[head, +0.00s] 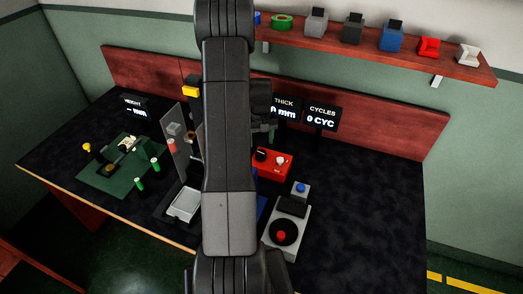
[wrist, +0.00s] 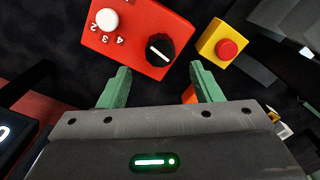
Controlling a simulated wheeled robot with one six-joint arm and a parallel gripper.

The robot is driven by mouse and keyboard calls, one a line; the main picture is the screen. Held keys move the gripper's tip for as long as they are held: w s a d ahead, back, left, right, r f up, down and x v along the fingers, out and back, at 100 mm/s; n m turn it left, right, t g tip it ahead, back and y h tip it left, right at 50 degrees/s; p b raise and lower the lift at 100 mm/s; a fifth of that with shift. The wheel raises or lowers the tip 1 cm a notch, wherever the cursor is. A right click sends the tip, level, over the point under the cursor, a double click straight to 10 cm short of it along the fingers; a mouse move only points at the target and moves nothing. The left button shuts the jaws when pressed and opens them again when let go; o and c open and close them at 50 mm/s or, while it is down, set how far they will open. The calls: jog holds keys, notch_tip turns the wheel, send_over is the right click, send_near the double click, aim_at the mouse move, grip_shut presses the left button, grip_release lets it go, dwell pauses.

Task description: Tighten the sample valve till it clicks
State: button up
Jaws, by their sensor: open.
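No part is plainly marked as the sample valve, so I cannot tell which it is. A red box (wrist: 137,28) carries a white round knob (wrist: 107,20), with digits beside it, and a black dial (wrist: 160,50) with a white pointer line. It also shows in the head view as a red box (head: 272,165) just right of my arm. My gripper (wrist: 160,71) is open, its two green fingers apart with nothing held between them. The fingers point toward the red box's near edge. A small orange piece (wrist: 190,95) shows beside the right finger, mostly hidden by my gripper.
A yellow box with a red button (wrist: 222,45) sits right of the red box. In the head view, a grey control box (head: 290,238) stands in front, a green mat (head: 110,183) lies left, and a shelf (head: 400,56) is behind. The table's right side is clear. My arm hides the middle.

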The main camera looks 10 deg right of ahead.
aim_at(261, 153)
jog(key=shift+f+p, duration=0.65)
jog(key=shift+f, duration=2.8)
jog(key=c, duration=1)
